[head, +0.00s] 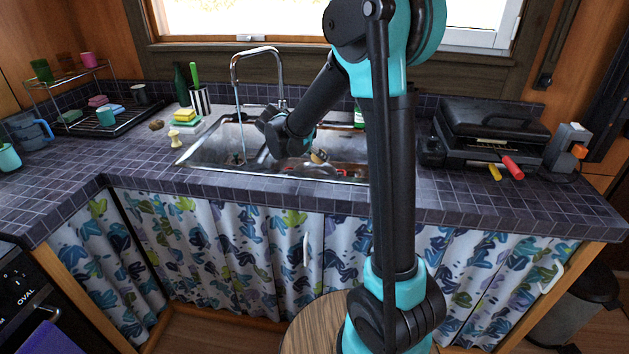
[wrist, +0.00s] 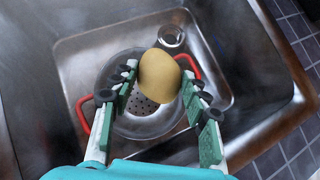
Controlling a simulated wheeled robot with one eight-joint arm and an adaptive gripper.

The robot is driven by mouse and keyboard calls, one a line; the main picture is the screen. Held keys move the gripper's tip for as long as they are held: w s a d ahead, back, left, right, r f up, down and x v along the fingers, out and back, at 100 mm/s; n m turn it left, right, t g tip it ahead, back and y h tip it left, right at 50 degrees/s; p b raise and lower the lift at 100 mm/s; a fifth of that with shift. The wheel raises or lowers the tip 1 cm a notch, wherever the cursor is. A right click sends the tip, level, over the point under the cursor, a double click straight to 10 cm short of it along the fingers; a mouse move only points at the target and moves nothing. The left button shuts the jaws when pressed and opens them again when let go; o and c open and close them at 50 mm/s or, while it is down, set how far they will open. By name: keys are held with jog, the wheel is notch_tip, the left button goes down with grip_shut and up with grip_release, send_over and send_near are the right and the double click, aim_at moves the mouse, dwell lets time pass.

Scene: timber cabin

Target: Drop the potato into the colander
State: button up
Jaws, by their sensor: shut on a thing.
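The potato (wrist: 159,76) is yellow-brown and sits between the fingertips of my gripper (wrist: 160,84) in the wrist view. My gripper is shut on it. Below it in the sink lies the metal colander (wrist: 112,82), with red handles and a perforated bottom. In the wrist view the potato is over the colander, covering part of its far side.
The steel sink (head: 190,152) has a tall faucet (head: 283,75) behind it with water running. A sponge stack (head: 185,117) stands left of the sink. A dish rack (head: 100,118) is farther left and a black grill (head: 490,125) is right. The tiled counter front (head: 250,194) is clear.

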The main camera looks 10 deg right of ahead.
jog(key=shift+f, duration=0.6)
jog(key=o, duration=1.3)
jog(key=v, duration=1.2)
jog(key=shift+a, duration=0.1)
